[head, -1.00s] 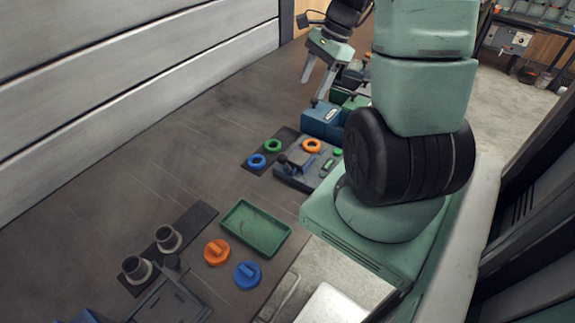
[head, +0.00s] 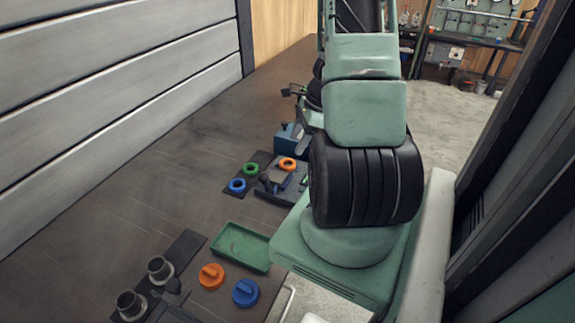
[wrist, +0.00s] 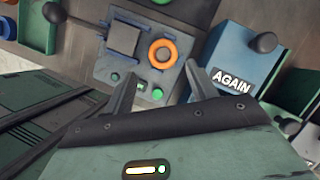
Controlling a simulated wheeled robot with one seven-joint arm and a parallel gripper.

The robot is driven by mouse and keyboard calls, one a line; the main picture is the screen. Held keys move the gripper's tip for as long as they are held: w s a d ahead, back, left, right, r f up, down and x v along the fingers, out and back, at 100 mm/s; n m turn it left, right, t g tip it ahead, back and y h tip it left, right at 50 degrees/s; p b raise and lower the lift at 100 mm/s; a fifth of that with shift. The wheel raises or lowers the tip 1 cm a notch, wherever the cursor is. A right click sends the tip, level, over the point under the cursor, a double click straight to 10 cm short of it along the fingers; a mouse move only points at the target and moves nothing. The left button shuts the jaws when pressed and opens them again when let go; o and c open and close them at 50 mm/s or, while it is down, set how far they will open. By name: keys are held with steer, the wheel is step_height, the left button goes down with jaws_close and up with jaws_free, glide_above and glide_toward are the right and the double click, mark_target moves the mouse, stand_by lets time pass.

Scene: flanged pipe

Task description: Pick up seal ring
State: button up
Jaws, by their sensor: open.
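In the wrist view the orange ring (wrist: 163,53) lies on the fixture, just beyond and between my fingertips. My gripper (wrist: 160,76) is open, with nothing between its fingers.
A blue box (wrist: 234,62) marked AGAIN stands right of the fixture in the wrist view. The fixture carries a lever (wrist: 52,13) and green buttons.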

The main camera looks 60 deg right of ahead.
mark_target(287, 163)
steer(key=shift+d+p+x, duration=0.15)
steer(key=shift+x, duration=1.75)
steer(key=shift+d+p+x, duration=0.1)
steer(key=shift+p+x, duration=0.05)
steer(key=shift+x, duration=1.75)
steer(key=shift+f, duration=0.1)
steer(key=c, duration=0.7)
